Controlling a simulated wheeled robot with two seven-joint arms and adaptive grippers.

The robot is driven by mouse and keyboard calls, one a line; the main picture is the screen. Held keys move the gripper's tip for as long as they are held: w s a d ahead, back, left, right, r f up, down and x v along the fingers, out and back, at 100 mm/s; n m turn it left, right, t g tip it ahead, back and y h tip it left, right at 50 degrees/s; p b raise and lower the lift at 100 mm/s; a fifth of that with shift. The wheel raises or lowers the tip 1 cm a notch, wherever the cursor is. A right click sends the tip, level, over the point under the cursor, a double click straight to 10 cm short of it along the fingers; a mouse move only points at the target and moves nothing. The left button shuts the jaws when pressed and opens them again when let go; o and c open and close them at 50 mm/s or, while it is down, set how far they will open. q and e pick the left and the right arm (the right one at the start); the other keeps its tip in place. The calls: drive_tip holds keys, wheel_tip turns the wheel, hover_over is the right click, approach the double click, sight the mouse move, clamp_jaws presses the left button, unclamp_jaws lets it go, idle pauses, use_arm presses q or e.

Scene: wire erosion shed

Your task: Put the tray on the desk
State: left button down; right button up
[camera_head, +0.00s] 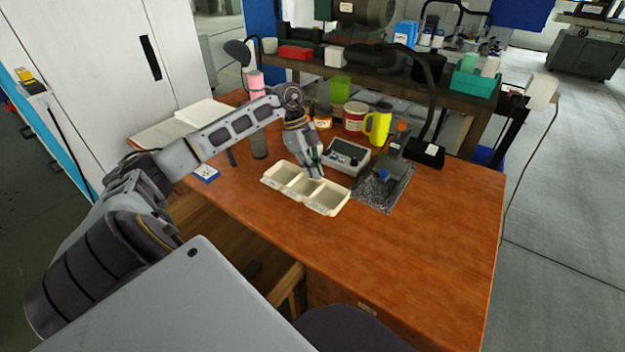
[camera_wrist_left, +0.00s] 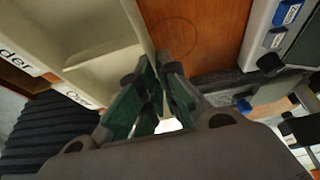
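The tray (camera_head: 327,207) is a cream, open box with three compartments, over the front middle of the wooden desk (camera_head: 425,250). It looks level and close to the desk top; I cannot tell whether it fully touches it. My left gripper (camera_head: 312,173) is at the tray's far long wall. In the left wrist view the green-padded fingers (camera_wrist_left: 162,72) are close together with the tray wall (camera_wrist_left: 142,30) running between their tips. Labels on the tray's wall show partly there. My right gripper is not in view.
A grey meter (camera_head: 348,155) and a dark mat (camera_head: 384,188) with small parts lie right beside the tray. A yellow jug (camera_head: 378,126), a red-labelled tub (camera_head: 355,115) and a lamp base (camera_head: 424,152) stand behind. The desk's right front is clear.

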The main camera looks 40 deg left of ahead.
sight(313, 179)
use_arm(q)
drive_tip(key=shift+f, duration=0.45)
wheel_tip(313, 179, down, 2)
drive_tip(key=shift+f+b, duration=0.25)
drive_tip(key=shift+b, duration=0.15)
drive_tip(key=shift+f, duration=0.15)
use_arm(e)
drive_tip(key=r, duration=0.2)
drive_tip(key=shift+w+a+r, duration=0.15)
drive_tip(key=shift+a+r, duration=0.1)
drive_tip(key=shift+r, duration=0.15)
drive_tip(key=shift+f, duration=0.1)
use_arm(q)
drive_tip(key=c, duration=1.6)
unclamp_jaws()
drive_tip(key=shift+c, duration=0.2)
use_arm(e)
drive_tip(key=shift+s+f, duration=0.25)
